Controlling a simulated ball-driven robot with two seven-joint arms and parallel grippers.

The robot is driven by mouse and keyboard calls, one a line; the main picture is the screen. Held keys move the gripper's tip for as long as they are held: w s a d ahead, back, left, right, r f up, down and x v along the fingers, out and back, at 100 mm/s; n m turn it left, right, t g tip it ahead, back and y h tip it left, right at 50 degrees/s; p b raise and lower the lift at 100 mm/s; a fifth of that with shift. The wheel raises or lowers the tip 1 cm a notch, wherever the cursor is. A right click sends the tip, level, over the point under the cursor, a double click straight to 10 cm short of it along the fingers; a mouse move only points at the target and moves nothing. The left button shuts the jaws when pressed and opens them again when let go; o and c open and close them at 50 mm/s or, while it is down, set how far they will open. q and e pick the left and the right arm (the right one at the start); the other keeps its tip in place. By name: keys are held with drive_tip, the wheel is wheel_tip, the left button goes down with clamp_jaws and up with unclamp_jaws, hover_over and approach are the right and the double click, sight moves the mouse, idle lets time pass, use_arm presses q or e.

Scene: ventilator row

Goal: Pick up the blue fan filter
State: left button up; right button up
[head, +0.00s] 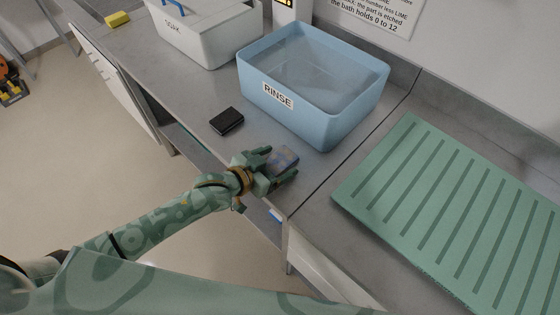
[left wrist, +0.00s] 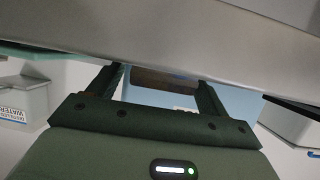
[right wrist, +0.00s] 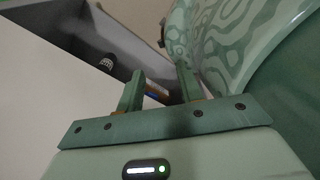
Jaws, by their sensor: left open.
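A small block-shaped piece, bluish with brown patches, which looks like the blue fan filter (head: 284,157), lies on the grey counter near its front edge. My left gripper (head: 279,164) is open, with its fingers on either side of the piece. In the left wrist view a brownish face of the piece (left wrist: 165,80) shows between the fingertips (left wrist: 162,78). I cannot tell whether the fingers touch it. My right gripper (right wrist: 160,82) shows only in its own wrist view, with fingers apart and nothing clearly held.
A blue RINSE tub (head: 315,105) stands just behind the piece. A black box (head: 227,121) lies to its left, a white SOAK tub (head: 205,38) behind. A green ribbed mat (head: 400,150) covers the counter at right. A yellow sponge-like block (head: 117,19) is far left.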

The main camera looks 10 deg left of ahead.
use_arm(q)
drive_tip(key=c, duration=1)
drive_tip(key=shift+r, duration=0.15)
drive_tip(key=shift+c, duration=0.2)
